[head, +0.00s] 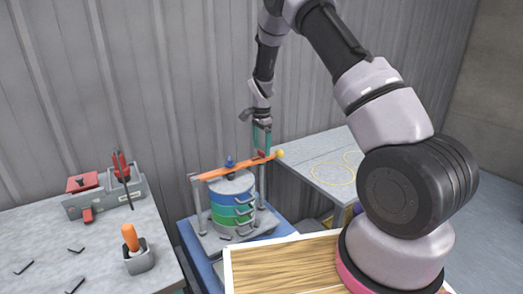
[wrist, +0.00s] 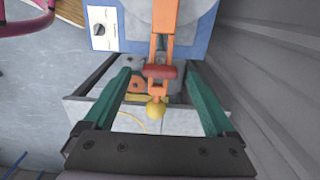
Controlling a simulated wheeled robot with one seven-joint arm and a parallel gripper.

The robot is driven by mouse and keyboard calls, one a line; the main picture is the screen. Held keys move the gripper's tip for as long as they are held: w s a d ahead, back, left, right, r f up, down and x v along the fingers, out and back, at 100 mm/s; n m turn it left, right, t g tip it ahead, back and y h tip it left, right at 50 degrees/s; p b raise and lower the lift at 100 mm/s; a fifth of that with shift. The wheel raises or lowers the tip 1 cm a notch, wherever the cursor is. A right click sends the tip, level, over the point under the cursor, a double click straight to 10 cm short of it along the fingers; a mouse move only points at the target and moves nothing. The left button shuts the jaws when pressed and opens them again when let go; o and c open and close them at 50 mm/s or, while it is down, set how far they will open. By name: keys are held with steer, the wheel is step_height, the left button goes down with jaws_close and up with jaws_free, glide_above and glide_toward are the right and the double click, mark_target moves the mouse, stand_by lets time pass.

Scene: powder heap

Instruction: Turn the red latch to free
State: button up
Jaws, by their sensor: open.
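The red latch (wrist: 160,71) is a short red bar lying across the end of an orange arm (wrist: 167,40) in the wrist view, with a yellow ball (wrist: 157,108) just beyond it. In the head view my gripper (head: 262,140) points down over the latch end. Whether the fingers reach down to latch height is hard to tell.
The ring stack (head: 232,205) stands on a blue stand between two posts. A left table (head: 100,250) holds a grey tool caddy (head: 100,198), an orange-handled tool (head: 131,238) and several black hooks. A right table (head: 315,165) bears yellow circles. A corrugated wall is close behind.

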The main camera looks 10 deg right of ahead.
steer(key=shift+f, duration=0.8)
